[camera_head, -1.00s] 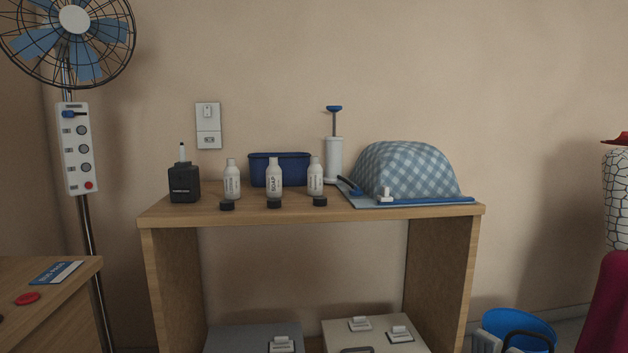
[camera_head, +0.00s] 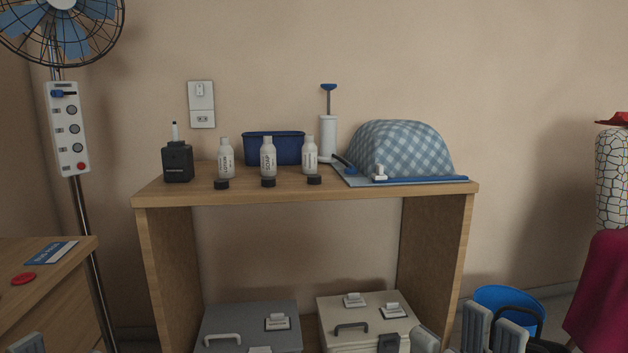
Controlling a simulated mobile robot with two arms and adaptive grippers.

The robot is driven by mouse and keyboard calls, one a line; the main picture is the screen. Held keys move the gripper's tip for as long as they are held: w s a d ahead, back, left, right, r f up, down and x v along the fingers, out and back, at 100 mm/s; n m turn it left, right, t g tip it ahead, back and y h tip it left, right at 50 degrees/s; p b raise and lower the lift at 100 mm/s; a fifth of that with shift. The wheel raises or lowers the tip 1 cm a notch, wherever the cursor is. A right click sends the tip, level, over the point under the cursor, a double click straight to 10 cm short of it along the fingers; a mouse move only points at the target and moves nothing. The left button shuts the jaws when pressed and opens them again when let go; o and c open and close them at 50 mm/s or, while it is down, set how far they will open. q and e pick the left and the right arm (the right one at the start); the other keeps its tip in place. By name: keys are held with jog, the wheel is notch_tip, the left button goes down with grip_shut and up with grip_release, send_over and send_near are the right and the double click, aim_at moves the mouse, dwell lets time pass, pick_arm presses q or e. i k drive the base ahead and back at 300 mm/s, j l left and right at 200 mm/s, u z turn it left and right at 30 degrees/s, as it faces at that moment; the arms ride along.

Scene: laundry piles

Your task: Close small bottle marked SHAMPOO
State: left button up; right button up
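Three small white bottles stand uncapped in a row on the wooden shelf top. The left one (camera_head: 226,160) reads LOTION and the middle one (camera_head: 268,160) reads SOAP. The right bottle (camera_head: 310,157) has a label too small to read surely; it may be the SHAMPOO bottle. A black cap lies in front of each: left cap (camera_head: 221,184), middle cap (camera_head: 268,182), right cap (camera_head: 314,180). My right gripper (camera_head: 494,328) shows partly at the bottom edge, its grey finger parts apart, far below the bottles. Only a sliver of my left gripper (camera_head: 28,343) shows at the bottom left.
A dark pump container (camera_head: 177,162), a blue bin (camera_head: 274,147), a white pump (camera_head: 328,138) and a checked cloth dome (camera_head: 400,150) share the shelf top (camera_head: 240,198). Lidded boxes (camera_head: 250,323) sit below. A fan stand (camera_head: 68,130) is left, a blue bucket (camera_head: 508,298) right.

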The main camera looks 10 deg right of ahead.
aim_at(309, 150)
jog(key=i+l+u, duration=0.35)
jog(key=l, duration=0.25)
jog(key=i+l+u, duration=0.2)
jog(key=l, duration=0.15)
jog(key=i+l+u, duration=0.15)
jog(key=l, duration=0.2)
jog(key=i+l+u, duration=0.2)
jog(key=l, duration=0.15)
jog(key=l+u, duration=0.15)
jog(key=l, duration=0.2)
